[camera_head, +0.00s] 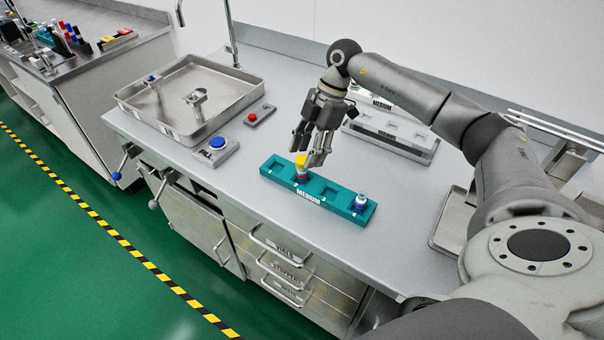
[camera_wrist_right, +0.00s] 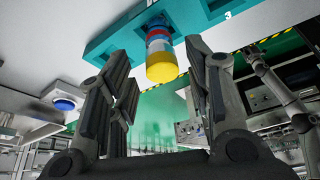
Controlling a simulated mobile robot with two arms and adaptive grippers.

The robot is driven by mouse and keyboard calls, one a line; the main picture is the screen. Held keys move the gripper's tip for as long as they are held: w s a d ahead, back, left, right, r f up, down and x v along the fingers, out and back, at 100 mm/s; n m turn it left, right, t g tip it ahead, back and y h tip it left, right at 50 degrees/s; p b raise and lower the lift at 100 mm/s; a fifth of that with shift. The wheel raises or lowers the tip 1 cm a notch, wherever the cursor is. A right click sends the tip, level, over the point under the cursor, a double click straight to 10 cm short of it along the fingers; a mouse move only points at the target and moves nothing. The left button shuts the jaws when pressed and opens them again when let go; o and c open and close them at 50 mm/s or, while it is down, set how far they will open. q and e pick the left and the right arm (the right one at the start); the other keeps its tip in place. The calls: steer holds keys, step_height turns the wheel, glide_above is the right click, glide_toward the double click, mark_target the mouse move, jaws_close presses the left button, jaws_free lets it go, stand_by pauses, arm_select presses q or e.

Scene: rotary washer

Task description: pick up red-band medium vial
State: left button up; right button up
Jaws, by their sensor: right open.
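A vial with a yellow cap and a red band (camera_head: 301,171) stands in the teal rack (camera_head: 330,208) labelled MEDIUM. The wrist view shows this vial (camera_wrist_right: 160,52) with red, white and blue bands, between and beyond the fingers. My right gripper (camera_head: 314,150) is open just above the rack, its fingers around or close beside the yellow cap. In the wrist view the right gripper (camera_wrist_right: 163,90) holds nothing and gaps show beside the vial. A dark jointed arm (camera_wrist_right: 290,105) at the wrist view's right may be my left arm; its jaws are unclear.
A second vial (camera_head: 361,201) with a pale top stands at the rack's right end. A grey rack (camera_head: 390,130) lies behind. A blue button (camera_head: 217,143), a red button (camera_head: 252,117) and a metal basin (camera_head: 190,130) are to the left. A metal tray (camera_head: 452,220) is at right.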

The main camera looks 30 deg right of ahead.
mark_target(302, 167)
steer(key=p+x, duration=0.1)
steer(key=x, duration=0.4)
jaws_close()
